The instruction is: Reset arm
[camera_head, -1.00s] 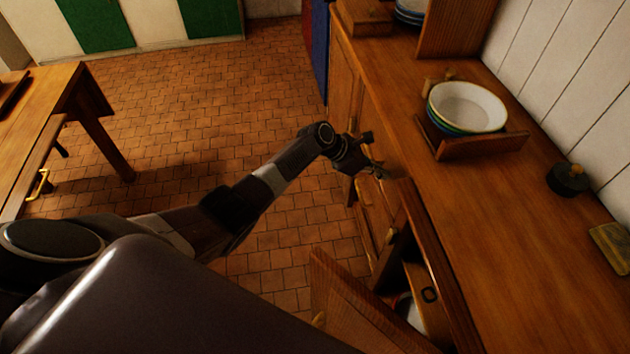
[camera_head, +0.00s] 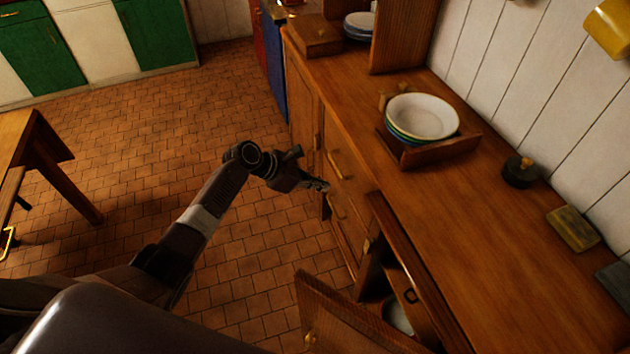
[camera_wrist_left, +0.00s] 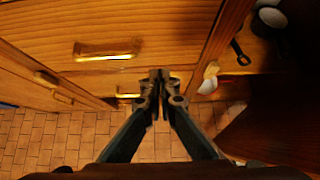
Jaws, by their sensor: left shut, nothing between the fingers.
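My left gripper (camera_head: 322,187) is in front of the wooden counter's drawers, over the tiled floor. In the left wrist view its fingers (camera_wrist_left: 160,78) are together with nothing between them. A drawer with a brass handle (camera_wrist_left: 105,52) is just ahead of it, and a lower brass handle (camera_wrist_left: 128,95) shows partly behind the fingers. My right gripper is not in view.
An open cupboard door (camera_head: 345,318) juts out to the right of my left gripper; a pale dish (camera_head: 397,315) shows inside. A rack (camera_head: 455,148) with stacked bowls (camera_head: 423,116) stands on the counter (camera_head: 430,210). A table (camera_head: 50,150) is at the left; tiled floor (camera_head: 170,130) lies clear between.

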